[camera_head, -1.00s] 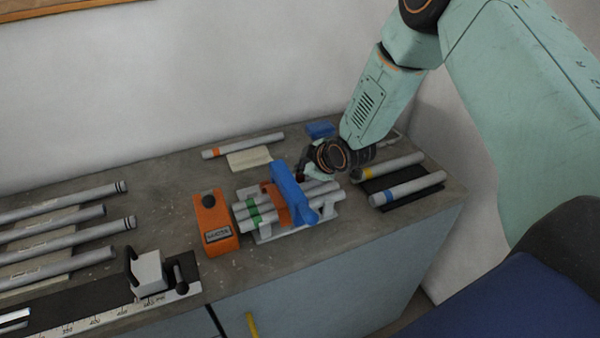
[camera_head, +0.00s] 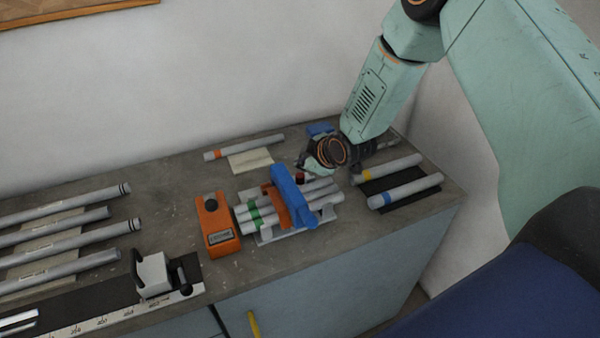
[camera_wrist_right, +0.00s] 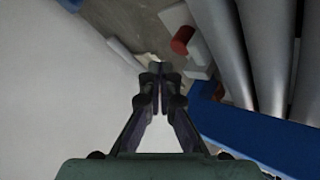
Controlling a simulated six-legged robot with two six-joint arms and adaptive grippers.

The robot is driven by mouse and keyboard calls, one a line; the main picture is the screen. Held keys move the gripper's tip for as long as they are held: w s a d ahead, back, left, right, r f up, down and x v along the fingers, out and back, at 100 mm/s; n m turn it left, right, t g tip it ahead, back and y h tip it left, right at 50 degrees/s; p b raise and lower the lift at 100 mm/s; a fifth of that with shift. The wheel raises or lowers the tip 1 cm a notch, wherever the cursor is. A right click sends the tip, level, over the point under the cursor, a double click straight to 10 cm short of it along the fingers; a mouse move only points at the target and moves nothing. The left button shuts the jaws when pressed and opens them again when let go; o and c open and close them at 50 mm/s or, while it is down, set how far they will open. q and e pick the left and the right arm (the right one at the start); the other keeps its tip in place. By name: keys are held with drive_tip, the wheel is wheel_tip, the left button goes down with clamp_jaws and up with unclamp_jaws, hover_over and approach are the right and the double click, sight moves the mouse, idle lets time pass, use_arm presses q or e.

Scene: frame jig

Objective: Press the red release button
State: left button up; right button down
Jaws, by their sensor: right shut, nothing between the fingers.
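The red release button (camera_head: 299,177) is a small red cylinder behind the blue clamp bar of the jig. In the right wrist view the red button (camera_wrist_right: 182,40) is just beyond and right of my fingertips, with a visible gap. My right gripper (camera_head: 303,167) is close behind the jig, over the bench, near the button. In the wrist view its fingers (camera_wrist_right: 160,72) are together and empty. The jig (camera_head: 328,213) cradles several grey tubes under a blue clamp bar (camera_head: 288,192) and an orange piece. My left gripper is not in view.
An orange box with a black knob (camera_head: 218,240) stands left of the jig. Two tubes lie on a black mat (camera_head: 405,198) at right. A tube (camera_head: 245,147) lies at the back by the wall. More tubes and a ruler fixture (camera_head: 153,272) are at left.

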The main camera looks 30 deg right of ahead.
sight(302, 177)
drive_tip(key=shift+r+p, duration=1.65)
drive_tip(key=shift+r, duration=0.55)
drive_tip(key=shift+f, duration=0.1)
drive_tip(key=shift+s+f, duration=0.1)
